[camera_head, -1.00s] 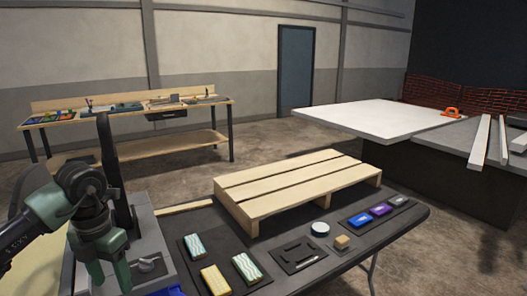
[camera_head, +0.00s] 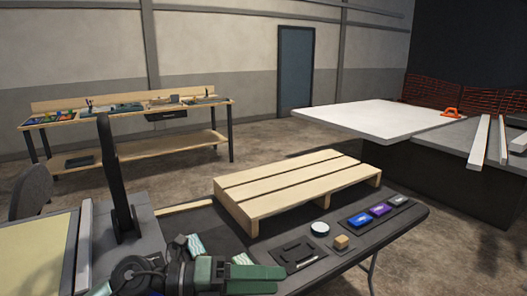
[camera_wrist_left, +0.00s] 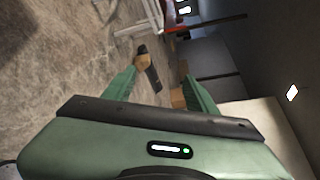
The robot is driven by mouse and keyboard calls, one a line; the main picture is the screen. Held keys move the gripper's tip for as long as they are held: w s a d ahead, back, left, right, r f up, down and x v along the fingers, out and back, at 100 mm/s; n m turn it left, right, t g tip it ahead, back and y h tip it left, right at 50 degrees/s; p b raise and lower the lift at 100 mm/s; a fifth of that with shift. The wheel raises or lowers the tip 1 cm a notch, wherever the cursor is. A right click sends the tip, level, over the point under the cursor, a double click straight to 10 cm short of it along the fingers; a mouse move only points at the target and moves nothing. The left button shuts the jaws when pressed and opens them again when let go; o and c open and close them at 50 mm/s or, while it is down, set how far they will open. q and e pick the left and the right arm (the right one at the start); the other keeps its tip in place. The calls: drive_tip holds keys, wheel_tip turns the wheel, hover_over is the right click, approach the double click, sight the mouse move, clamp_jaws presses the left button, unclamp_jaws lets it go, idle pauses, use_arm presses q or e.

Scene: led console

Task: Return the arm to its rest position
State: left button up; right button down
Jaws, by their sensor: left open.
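My left gripper (camera_head: 243,273) is low in the head view, over the near edge of the dark table (camera_head: 350,255), pointing right. It partly hides the patterned blocks there, of which one (camera_head: 196,245) and the top of another (camera_head: 242,259) show. In the left wrist view its two green fingers (camera_wrist_left: 160,85) are spread apart with nothing held between them. The wrist view looks out over the floor. A grey machine with a black upright arm (camera_head: 118,185) stands to the left of the gripper. My right gripper is not in view.
A wooden pallet (camera_head: 290,188) lies at the back of the table. A black tray (camera_head: 298,254), white round item (camera_head: 320,229), small tan block (camera_head: 341,242) and coloured boxes (camera_head: 380,210) lie right of the gripper. A workbench (camera_head: 140,148) stands behind.

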use_arm(q)
wheel_tip(320, 180, up, 6)
drive_tip(key=w+n+t+h, duration=0.1)
drive_tip(key=n+t+h, duration=0.3)
drive_tip(key=n+t, duration=0.25)
drive_tip(key=w+a+n+t+y, duration=0.3)
drive_tip(key=a+n+t+y, duration=0.3)
drive_tip(key=n+t, duration=0.45)
drive_tip(key=s+a+f+n+g+y, duration=0.2)
drive_tip(key=a+f+n+g+y, duration=0.1)
drive_tip(key=a+f+n+y, duration=1.25)
drive_tip(key=s+f+n+g+h, duration=0.2)
drive_tip(key=s+f+n+g, duration=0.3)
drive_tip(key=s+f+g, duration=1.25)
drive_tip(key=s+f+t, duration=0.1)
drive_tip(key=s+f, duration=0.2)
drive_tip(key=f, duration=0.7)
drive_tip(key=s+f+t, duration=0.1)
drive_tip(key=s+f, duration=0.2)
drive_tip(key=f, duration=0.6)
drive_tip(key=s+f+t, duration=0.2)
drive_tip(key=s+f, duration=0.1)
drive_tip(key=f, duration=0.7)
drive_tip(key=s+a+f+g, duration=0.1)
drive_tip(key=s+a+f, duration=0.1)
drive_tip(key=s+f, duration=1.3)
drive_tip(key=shift+s+a+f+y, duration=0.2)
drive_tip(key=shift+s+y, duration=0.15)
drive_tip(key=shift+s, duration=0.25)
